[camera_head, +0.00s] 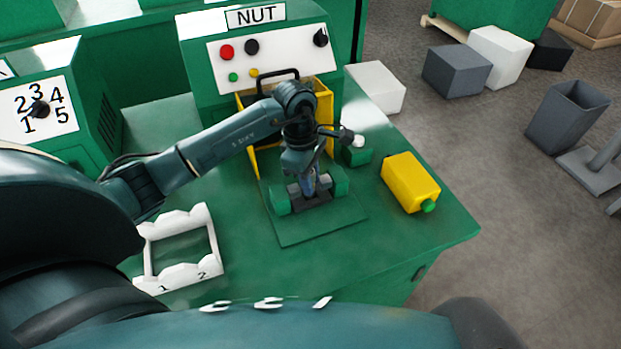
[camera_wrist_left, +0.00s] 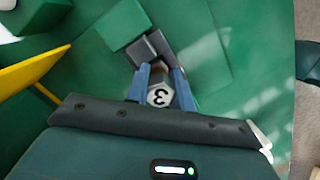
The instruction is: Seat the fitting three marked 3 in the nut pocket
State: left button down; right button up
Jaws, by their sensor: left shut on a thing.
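My left gripper (camera_head: 310,190) reaches down in front of the machine labelled NUT (camera_head: 256,16). In the left wrist view its two blue fingers (camera_wrist_left: 161,88) are shut on the fitting marked 3 (camera_wrist_left: 160,96), a grey piece with a pale end face. Below and beside the fingers are dark grey blocks (camera_head: 312,204) between green blocks, likely the nut pocket; they also show in the wrist view (camera_wrist_left: 148,50). The fitting is close to these blocks; its far end is hidden, so I cannot tell whether it is inside. My right gripper is not in view.
A white rack (camera_head: 213,248) marked 1 and 2 stands at the left. A yellow box with a green knob (camera_head: 409,183) lies at the bench's right. A yellow frame (camera_head: 325,105) stands behind the gripper. A machine with a 1-to-5 dial (camera_head: 38,108) is at far left. The green plate's (camera_head: 310,232) front is clear.

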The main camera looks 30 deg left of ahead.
pick_arm(q)
jog(key=shift+f, duration=0.45)
jog(key=shift+f, duration=0.25)
jog(key=c, duration=1.2)
grip_release()
jog(key=shift+r, duration=0.1)
notch_tip(320, 180, up, 12)
jog(key=a+b, duration=0.1)
jog(key=shift+a+b, duration=0.3)
jog(key=shift+a, duration=0.1)
jog(key=shift+s, duration=0.1)
